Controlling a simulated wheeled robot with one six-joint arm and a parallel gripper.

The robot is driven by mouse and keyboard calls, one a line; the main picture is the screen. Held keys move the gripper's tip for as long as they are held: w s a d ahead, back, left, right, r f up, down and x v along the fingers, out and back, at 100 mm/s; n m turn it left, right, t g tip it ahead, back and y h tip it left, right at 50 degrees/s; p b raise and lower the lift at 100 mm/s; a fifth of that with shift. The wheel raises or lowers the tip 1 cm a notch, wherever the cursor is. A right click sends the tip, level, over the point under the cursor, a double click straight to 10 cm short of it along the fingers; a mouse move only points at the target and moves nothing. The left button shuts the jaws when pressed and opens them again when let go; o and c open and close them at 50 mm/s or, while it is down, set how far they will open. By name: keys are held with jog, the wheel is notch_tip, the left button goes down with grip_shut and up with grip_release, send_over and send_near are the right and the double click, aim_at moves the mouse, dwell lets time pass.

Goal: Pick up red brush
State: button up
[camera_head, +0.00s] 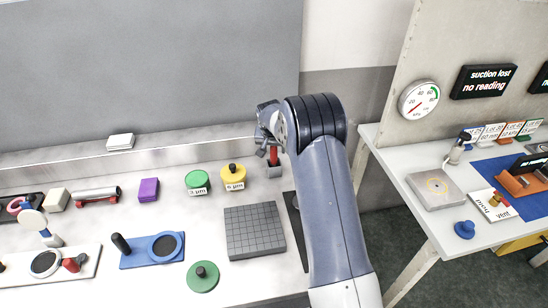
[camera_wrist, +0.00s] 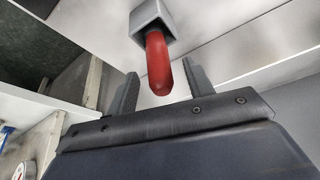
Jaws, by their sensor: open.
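The red brush (camera_head: 273,155) stands upright in a small grey holder (camera_head: 275,171) at the right end of the white bench, close to the back ledge. In the wrist view the brush's rounded red handle (camera_wrist: 158,62) sticks out of the square grey holder (camera_wrist: 150,20). My gripper (camera_head: 266,150) is at the brush in the head view, partly hidden by my own arm. In the wrist view my gripper (camera_wrist: 160,90) is open, with one finger on each side of the red handle's end. Gaps show between the handle and both fingers.
A back ledge (camera_head: 190,150) runs behind the holder. A second table (camera_head: 400,185) stands at the right beyond a gap.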

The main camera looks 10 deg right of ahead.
jog(key=shift+x, duration=1.3)
jog(key=c, duration=1.1)
